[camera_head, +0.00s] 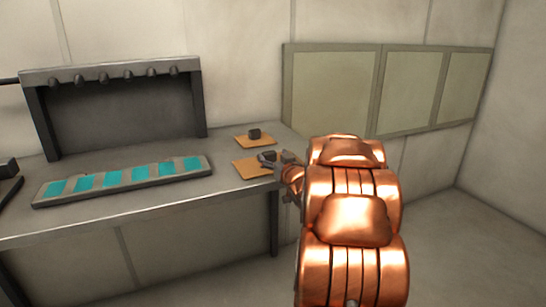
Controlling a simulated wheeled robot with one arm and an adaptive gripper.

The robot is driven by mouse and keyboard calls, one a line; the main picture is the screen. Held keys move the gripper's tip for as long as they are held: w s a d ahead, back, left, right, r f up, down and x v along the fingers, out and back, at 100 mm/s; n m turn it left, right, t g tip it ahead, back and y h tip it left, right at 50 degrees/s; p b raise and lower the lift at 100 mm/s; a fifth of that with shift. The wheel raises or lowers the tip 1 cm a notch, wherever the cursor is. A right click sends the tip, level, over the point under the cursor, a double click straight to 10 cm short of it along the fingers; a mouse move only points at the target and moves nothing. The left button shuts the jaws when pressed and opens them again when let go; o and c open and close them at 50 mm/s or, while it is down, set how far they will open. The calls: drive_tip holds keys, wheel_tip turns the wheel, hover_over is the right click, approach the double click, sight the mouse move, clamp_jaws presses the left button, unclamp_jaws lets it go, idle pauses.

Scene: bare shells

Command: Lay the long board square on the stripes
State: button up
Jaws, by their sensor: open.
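A long, flat grey slab (71,194) lies on the bench, slightly angled to its front edge. Several teal stripes (112,178) show along its top. I cannot tell whether this slab is the long board or the base that carries the stripes; I make out no other long board. My gripper (272,160) is open, small in view, over the front orange mat (247,170) at the bench's right end, well right of the slab. Dark shapes by the fingers may be a block or finger parts; my copper arm hides part of this area.
The grey bench (110,217) has a clear strip in front of the slab. A dark rack with pegs (125,110) stands behind it. A second orange mat (245,141) bears a dark block (254,133). A dark object (8,180) sits at the left edge.

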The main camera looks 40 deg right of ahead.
drive_tip(key=v, duration=1)
drive_tip(key=shift+s+a, duration=0.2)
drive_tip(key=shift+s, duration=0.15)
